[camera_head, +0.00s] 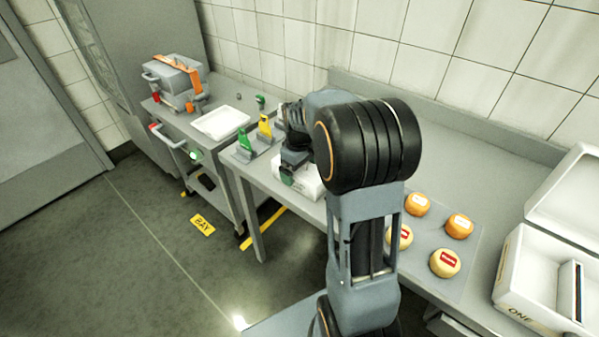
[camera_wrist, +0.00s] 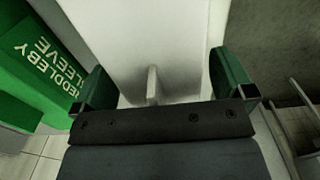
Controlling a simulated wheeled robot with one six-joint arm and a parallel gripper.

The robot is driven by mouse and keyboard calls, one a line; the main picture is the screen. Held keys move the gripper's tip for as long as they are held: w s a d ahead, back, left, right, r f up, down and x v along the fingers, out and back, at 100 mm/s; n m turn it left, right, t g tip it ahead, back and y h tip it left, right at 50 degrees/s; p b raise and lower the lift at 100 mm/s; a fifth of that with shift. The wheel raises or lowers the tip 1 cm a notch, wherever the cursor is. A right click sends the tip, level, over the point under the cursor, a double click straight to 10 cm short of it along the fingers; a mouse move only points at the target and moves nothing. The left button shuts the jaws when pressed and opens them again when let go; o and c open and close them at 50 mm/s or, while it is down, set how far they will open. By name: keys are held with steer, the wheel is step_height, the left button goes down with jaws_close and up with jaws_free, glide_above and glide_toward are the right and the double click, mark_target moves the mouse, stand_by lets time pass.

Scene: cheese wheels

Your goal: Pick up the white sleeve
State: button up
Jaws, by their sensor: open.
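A white sleeve (camera_wrist: 150,30) fills the middle of the wrist view, with a thin upright white tab (camera_wrist: 152,86) near its lower end. In the head view a white block-like shape (camera_head: 308,180), apparently the same thing, stands on the bench, partly hidden by my arm. My gripper (camera_wrist: 163,85) is open, with one green finger at each side of the white tab. I see no clear contact between the fingers and the white surface. My gripper (camera_head: 287,176) is low over the bench's front edge in the head view.
A green sleeve (camera_head: 244,141) and a yellow sleeve (camera_head: 265,127) stand left of my gripper; a lettered green sleeve (camera_wrist: 42,62) shows at left in the wrist view. Several cheese wheels (camera_head: 445,263) lie right of my arm. An open white box (camera_head: 520,300) is far right. A trolley holds a white tray (camera_head: 221,123).

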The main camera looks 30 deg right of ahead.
steer(key=shift+c, duration=0.5)
steer(key=c, duration=0.7)
steer(key=shift+c, duration=0.2)
